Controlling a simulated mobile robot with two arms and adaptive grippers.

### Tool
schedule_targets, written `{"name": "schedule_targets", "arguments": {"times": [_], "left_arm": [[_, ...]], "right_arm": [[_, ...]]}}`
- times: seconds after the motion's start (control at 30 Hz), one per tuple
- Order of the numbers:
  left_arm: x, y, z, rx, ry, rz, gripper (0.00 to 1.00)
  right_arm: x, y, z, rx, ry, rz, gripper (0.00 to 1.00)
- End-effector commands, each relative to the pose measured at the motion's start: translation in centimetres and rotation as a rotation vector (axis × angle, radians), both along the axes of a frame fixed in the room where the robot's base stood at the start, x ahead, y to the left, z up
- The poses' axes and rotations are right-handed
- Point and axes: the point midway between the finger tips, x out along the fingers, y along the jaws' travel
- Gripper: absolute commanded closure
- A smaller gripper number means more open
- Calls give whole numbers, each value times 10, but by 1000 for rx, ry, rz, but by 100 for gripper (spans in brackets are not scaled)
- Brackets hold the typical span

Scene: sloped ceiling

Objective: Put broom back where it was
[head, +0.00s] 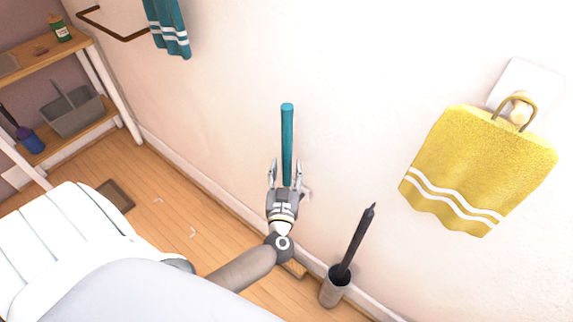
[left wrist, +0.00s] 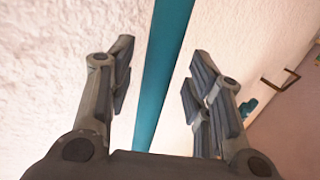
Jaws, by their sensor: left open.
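The broom's teal handle (head: 287,135) stands upright close to the white wall in the head view. My left gripper (head: 286,174) is open, with one finger on each side of the handle. In the left wrist view the handle (left wrist: 163,70) runs between the two open fingers (left wrist: 160,85), with a gap on both sides. A brown wooden piece (head: 294,269) shows low by the wall beneath my arm; it may be the broom's head. The lower handle is hidden behind my gripper. My right gripper is not in view.
A toilet brush (head: 356,245) in its grey holder (head: 335,287) stands to the right on the floor. A yellow towel (head: 478,168) hangs on the right wall. A teal towel (head: 168,28) hangs from a brown rail at upper left. A wooden shelf (head: 45,60) is far left.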

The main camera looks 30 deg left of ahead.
Motion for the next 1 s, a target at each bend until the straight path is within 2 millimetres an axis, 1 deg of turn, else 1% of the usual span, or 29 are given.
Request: {"name": "schedule_targets", "arguments": {"times": [0.03, 0.2, 0.3, 0.43, 0.6, 0.77, 0.83, 0.87, 0.93, 0.97, 1.0], "left_arm": [[-11, -6, -1, -5, 3, 1, 53], [-44, -25, -2, -5, 3, 1, 53], [-60, -34, -1, -4, 2, 2, 53], [-75, -42, -1, -2, 1, 2, 53], [-84, -47, 0, -1, 0, 1, 53], [-84, -48, 0, -1, 0, 1, 53], [-83, -49, -3, 2, 2, -8, 53], [-83, -51, -6, 4, 6, -18, 53], [-80, -58, -21, 15, 24, -70, 53], [-79, -64, -32, 22, 37, -104, 53], [-78, -73, -50, 30, 63, -161, 53]], "right_arm": [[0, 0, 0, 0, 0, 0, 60], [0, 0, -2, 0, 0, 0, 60], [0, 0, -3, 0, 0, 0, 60], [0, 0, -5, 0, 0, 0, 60], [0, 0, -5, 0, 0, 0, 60], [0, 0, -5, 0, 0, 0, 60], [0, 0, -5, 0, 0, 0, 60], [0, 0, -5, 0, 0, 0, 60], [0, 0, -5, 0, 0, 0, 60], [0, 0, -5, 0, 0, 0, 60], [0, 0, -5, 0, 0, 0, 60]]}}
